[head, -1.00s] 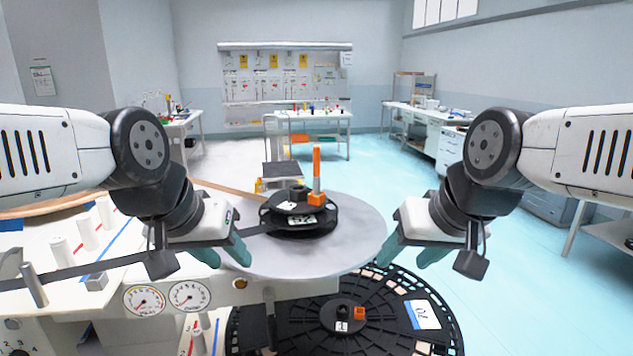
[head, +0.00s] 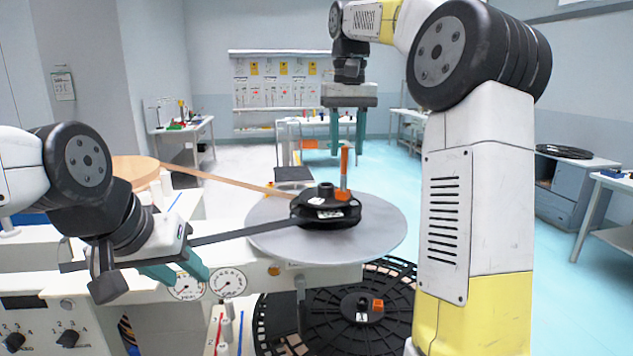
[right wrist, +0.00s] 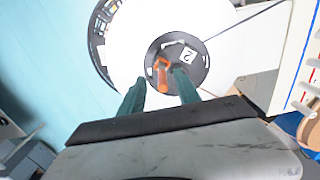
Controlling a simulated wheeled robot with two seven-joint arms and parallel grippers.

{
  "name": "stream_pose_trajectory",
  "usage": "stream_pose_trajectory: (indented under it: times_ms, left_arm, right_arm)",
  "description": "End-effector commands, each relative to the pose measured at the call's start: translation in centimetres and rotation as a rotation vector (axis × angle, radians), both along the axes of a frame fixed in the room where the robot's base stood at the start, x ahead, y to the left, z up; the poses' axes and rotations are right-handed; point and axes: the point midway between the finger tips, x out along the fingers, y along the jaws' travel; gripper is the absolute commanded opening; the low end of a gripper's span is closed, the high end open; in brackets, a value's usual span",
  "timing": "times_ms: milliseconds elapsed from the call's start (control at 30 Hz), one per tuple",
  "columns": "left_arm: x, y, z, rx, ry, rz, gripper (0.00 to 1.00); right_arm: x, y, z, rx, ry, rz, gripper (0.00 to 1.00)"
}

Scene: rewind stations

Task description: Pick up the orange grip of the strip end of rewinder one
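An upright orange grip (head: 344,172) stands at the edge of a small black reel (head: 326,212) on the round grey plate (head: 270,243). In the right wrist view, the orange grip (right wrist: 162,72) appears near and just beyond the fingertips; contact cannot be told. A second, smaller orange piece (head: 378,304) sits at the hub of the large black reel (head: 330,335) below. My left gripper (head: 190,276) is open and empty, left of the plate.
A dark strip (head: 245,232) runs from the small reel to the left, near my left gripper. A tan strip (head: 215,177) runs behind it. Two gauges (head: 228,283) are on the machine front. Tables and a wall board (head: 275,85) stand far back.

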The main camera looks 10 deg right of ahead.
Motion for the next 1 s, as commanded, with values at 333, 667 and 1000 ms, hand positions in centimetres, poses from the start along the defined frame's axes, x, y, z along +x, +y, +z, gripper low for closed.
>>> stream_pose_trajectory:
  times_ms: [333,667,1000]
  left_arm:
    - [0.0,0.0,0.0,0.0,0.0,0.0,0.39]
    - [0.0,0.0,0.0,0.0,0.0,0.0,0.39]
    - [0.0,0.0,0.0,0.0,0.0,0.0,0.39]
  right_arm:
    - [0.7,-0.2,-2.7,-0.003,0.02,-0.007,0.39]
    - [1.1,-0.3,-7.0,-0.003,0.02,-0.007,0.39]
    - [1.1,-0.3,-7.8,-0.003,0.016,-0.007,0.39]
